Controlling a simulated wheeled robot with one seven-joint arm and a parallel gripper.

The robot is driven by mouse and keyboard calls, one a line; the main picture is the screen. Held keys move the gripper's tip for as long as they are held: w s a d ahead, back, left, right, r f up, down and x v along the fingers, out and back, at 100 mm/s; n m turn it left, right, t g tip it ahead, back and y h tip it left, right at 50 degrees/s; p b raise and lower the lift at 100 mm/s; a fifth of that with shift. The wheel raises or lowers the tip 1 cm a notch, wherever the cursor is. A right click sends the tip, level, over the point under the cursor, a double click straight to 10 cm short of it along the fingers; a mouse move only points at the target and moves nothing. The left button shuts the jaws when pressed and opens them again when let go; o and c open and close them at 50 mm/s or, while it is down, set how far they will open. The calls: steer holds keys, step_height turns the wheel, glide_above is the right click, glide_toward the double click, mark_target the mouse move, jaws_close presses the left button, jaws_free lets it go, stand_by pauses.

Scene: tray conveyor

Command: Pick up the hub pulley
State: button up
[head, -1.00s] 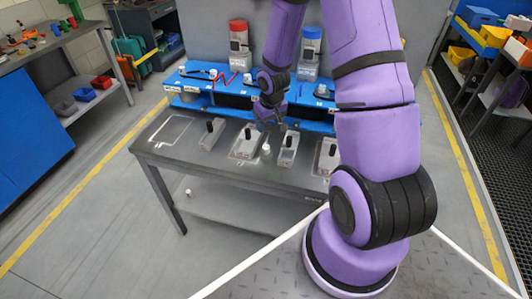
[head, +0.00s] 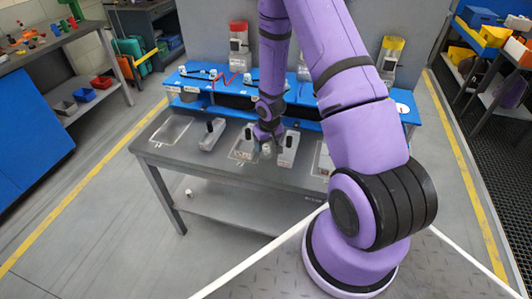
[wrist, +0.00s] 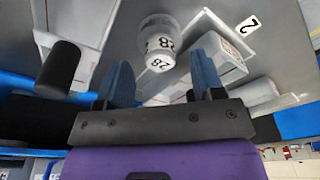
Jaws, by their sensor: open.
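The hub pulley, a small white stepped round part marked 28 (wrist: 160,45), shows in the wrist view just beyond and between the two fingertips. In the head view it is a small white spot (head: 266,150) on the grey table, partly hidden by my gripper. My gripper (head: 267,144) points down right above it. In the wrist view its blue-grey fingers (wrist: 163,74) stand apart with clear space between them. The pulley appears not to be held; whether a finger touches it I cannot tell.
An empty marked tray spot (head: 170,130) lies at the table's left. A blue shelf (head: 225,108) runs along the back.

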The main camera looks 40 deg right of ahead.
steer(key=shift+w+f, duration=0.2)
steer(key=shift+f, duration=1)
steer(key=c, duration=1)
steer(key=shift+c, duration=0.2)
steer(key=shift+r, duration=0.15)
